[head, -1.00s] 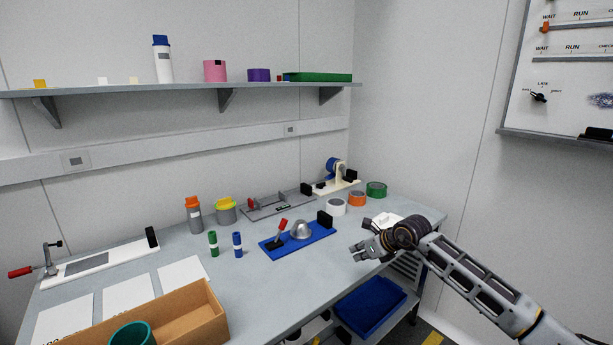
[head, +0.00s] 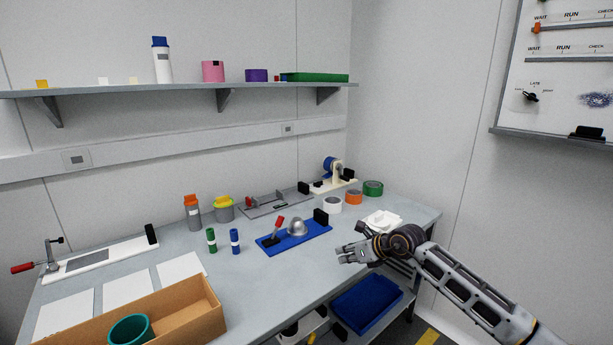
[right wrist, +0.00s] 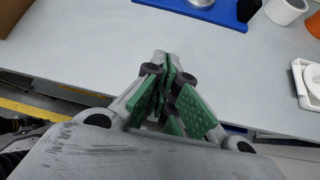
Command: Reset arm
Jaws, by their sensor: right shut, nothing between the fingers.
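My right gripper (head: 343,253) is shut and empty. In the head view it hangs over the right front part of the grey workbench (head: 290,275), with its arm coming in from the lower right. The right wrist view shows its green-padded fingers (right wrist: 165,82) together over the front edge of the bench. It touches no object that I can see. My left gripper is not in view.
A blue plate (head: 313,236) with a metal dome and red-handled clamp lies left of my gripper. A white holder (head: 382,221) stands behind my arm. A cardboard box (head: 190,322) holds a teal cup (head: 130,330). A blue bin (head: 366,305) sits below the bench.

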